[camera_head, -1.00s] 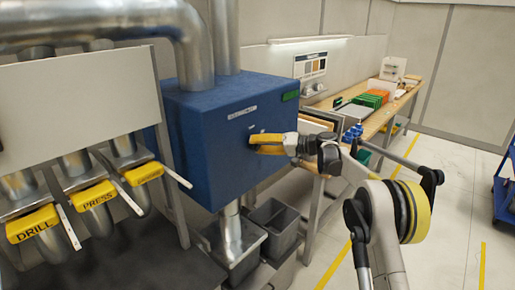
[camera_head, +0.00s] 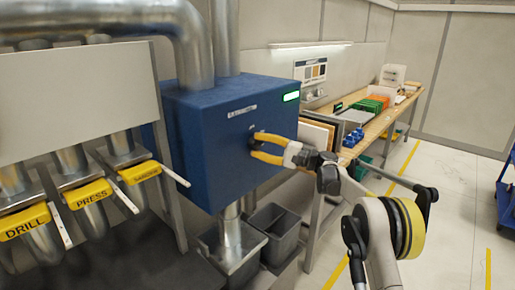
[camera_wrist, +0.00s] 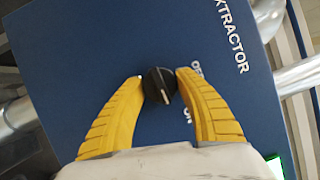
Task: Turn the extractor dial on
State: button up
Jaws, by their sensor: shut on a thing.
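The blue extractor box (camera_head: 225,140) hangs on the wall left of the middle in the head view. Its black round dial (camera_wrist: 159,84) has a pale pointer line and sits between labels that read OFF and ON in the wrist view. The pointer lies toward the ON side. My gripper (camera_head: 252,144) has yellow fingers on either side of the dial and is shut on it; the fingertips also show in the wrist view (camera_wrist: 160,80). A small indicator (camera_head: 291,97) at the box's upper right glows bright green.
Yellow-handled gates marked DRILL (camera_head: 25,221) and PRESS (camera_head: 88,193) stand at the left. Grey bins (camera_head: 272,232) are below the box. A workbench (camera_head: 385,117) with green and orange items runs along the wall to the right.

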jog(key=shift+m, duration=0.3)
jog(key=o, duration=1.2)
jog(key=shift+a, duration=0.1)
jog(key=v, duration=1.2)
jog(key=shift+s, duration=0.15)
